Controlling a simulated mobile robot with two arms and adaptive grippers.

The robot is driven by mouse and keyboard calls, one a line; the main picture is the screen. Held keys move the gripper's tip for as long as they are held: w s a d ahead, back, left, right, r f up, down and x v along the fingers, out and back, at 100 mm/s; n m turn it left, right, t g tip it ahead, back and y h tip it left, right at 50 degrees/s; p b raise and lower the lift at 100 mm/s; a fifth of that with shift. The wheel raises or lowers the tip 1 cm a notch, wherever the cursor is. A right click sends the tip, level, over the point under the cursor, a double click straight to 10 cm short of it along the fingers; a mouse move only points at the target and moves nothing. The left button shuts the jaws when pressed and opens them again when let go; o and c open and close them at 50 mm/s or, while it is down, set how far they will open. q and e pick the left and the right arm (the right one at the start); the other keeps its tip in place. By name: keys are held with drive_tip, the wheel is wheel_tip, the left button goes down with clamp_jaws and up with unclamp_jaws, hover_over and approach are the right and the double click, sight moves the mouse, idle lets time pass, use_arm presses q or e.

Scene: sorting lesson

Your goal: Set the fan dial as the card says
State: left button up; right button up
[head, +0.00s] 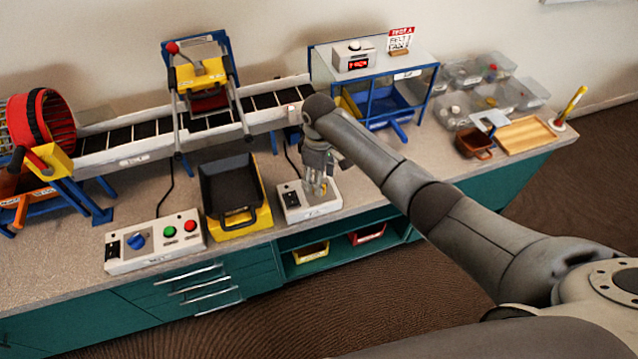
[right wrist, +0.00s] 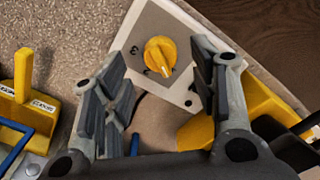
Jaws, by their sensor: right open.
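The white control box (head: 292,205) stands near the bench's front edge in the head view. In the right wrist view its yellow dial (right wrist: 160,55) has a pale pointer line toward the lower right of that picture and printed numbers beside it, one a 3. My right gripper (head: 316,188) is over this box, fingers pointing down. It is open, with the dial between its fingertips and a gap on each side; the gripper hides most of the dial in the head view. A red and white card (head: 400,40) stands on the shelf at the back; its small text is hard to read. My left gripper is out of view.
A second control box (head: 155,240) has a blue knob and green and red buttons. A black tray on a yellow base (head: 232,195) stands between the boxes. Behind are a conveyor (head: 130,145) and a blue-framed stand (head: 376,95). Clear bins (head: 490,85) are at right.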

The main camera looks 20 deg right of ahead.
drive_tip(key=shift+f, duration=1.65)
drive_tip(key=c, duration=1)
